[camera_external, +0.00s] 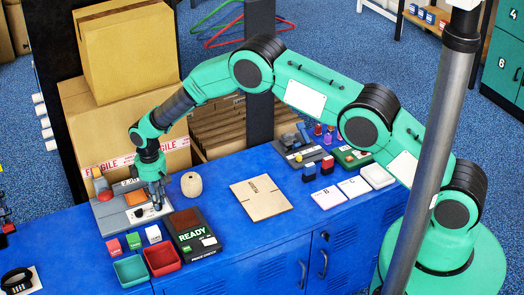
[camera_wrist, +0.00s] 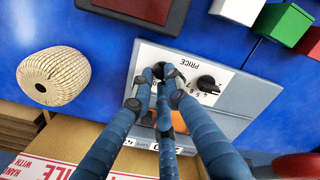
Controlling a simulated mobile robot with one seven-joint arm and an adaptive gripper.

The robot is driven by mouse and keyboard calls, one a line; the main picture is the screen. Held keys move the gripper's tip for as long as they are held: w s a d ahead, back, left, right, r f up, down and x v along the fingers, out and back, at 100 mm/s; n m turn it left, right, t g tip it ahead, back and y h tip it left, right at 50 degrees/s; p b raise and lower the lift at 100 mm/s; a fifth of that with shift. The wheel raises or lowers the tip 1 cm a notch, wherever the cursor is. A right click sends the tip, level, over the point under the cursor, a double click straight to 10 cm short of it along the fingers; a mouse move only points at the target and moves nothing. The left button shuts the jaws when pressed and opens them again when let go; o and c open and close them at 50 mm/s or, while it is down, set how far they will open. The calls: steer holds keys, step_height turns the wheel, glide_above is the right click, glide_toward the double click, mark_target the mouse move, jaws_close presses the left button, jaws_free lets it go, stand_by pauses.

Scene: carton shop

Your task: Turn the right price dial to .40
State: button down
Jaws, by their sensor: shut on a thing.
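The grey price machine (camera_external: 112,222) stands at the left of the blue bench. Its white PRICE panel (camera_wrist: 226,73) shows upside down in the wrist view. The panel has two black dials. The free dial (camera_wrist: 207,84), with numbers around it, is the left one when the lettering is read upright. My gripper (camera_wrist: 160,78) is shut on the other dial, the right price dial (camera_wrist: 171,72), which is mostly hidden by the fingers. Its pointer and scale cannot be read. In the outside view my gripper (camera_external: 156,206) points down onto the panel. A small display (camera_external: 131,182) is too small to read surely.
A ball of twine (camera_external: 191,184) stands close beside the machine. A dark READY device (camera_external: 193,231), red and green trays (camera_external: 130,270) and small coloured blocks (camera_external: 133,240) lie in front. Cartons (camera_external: 134,52) are stacked behind. A flat cardboard piece (camera_external: 261,197) lies mid-bench.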

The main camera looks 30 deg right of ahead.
steer(key=m+b, duration=0.1)
steer(key=m, duration=0.4)
steer(key=shift+m+b, duration=0.3)
steer(key=shift+m, duration=0.1)
steer(key=c, duration=1.7)
jaws_free()
steer(key=shift+r, duration=6)
steer(key=shift+d, duration=0.1)
